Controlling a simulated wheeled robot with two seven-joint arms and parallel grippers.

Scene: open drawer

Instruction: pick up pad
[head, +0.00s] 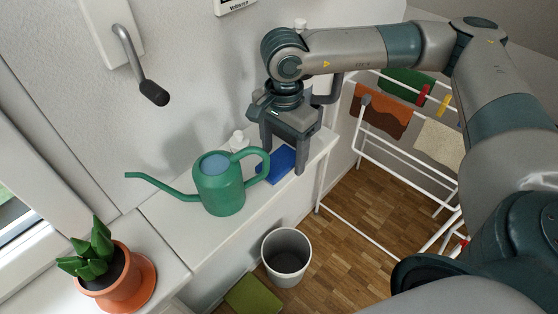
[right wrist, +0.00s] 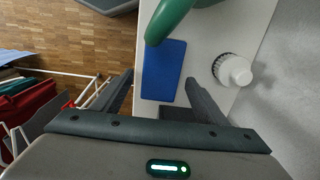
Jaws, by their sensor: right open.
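A flat blue pad (head: 277,168) lies on the white ledge, just right of the green watering can. It also shows in the right wrist view (right wrist: 163,72), partly behind the can's green handle. My right gripper (head: 284,163) is open, with its fingers pointing down over the pad. In the right wrist view the fingertips (right wrist: 160,78) sit on either side of the pad's near part, with nothing held between them. I cannot tell how high above the ledge they are. My left gripper is not in view.
The green watering can (head: 220,188) stands close beside the pad. A white bottle (head: 239,140) is behind it near the wall. A potted plant (head: 108,272) is at lower left. A bin (head: 287,257) stands below the ledge (head: 170,213), and a drying rack (head: 358,150) is at right.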

